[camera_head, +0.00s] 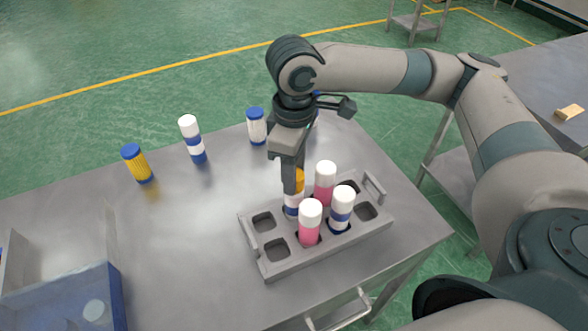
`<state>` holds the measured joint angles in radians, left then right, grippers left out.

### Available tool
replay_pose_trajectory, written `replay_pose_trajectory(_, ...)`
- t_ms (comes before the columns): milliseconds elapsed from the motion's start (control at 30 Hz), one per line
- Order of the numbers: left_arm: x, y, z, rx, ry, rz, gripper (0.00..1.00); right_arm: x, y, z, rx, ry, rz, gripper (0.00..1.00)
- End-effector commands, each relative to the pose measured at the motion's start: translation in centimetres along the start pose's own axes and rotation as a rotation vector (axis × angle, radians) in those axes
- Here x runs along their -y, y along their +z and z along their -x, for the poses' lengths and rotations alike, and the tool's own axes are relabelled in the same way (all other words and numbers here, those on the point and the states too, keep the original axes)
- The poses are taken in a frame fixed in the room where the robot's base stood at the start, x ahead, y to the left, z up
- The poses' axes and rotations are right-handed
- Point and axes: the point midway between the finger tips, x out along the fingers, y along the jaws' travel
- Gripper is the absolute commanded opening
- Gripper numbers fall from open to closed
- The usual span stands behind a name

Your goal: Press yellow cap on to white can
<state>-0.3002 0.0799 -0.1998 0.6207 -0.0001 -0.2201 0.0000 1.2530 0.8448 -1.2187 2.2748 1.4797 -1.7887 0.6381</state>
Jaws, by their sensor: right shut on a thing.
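A yellow cap (299,181) is in my right gripper (292,184), which points down over the tray and is shut on it. A white can (291,206) with a blue band stands upright in the back-left part of the grey tray (290,267), directly under the cap. The cap appears to be at the can's top. The gripper's fingers partly cover both, so I cannot tell whether the cap is fully seated. My left gripper is not in view.
Two pink cans with white caps (326,180) (310,223) and a white-blue one (342,209) crowd the tray beside the gripper. Several slots are empty. Yellow (138,164), blue-white (193,140) and blue-capped (256,127) cans stand behind. A blue bin (65,300) is front left.

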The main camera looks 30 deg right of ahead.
Motion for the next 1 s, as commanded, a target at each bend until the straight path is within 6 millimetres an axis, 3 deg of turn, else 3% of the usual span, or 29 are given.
replay_pose_trajectory(1000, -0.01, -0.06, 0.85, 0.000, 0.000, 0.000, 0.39, 0.02, 0.05, 0.04, 0.001, 0.000, 0.000, 0.22)
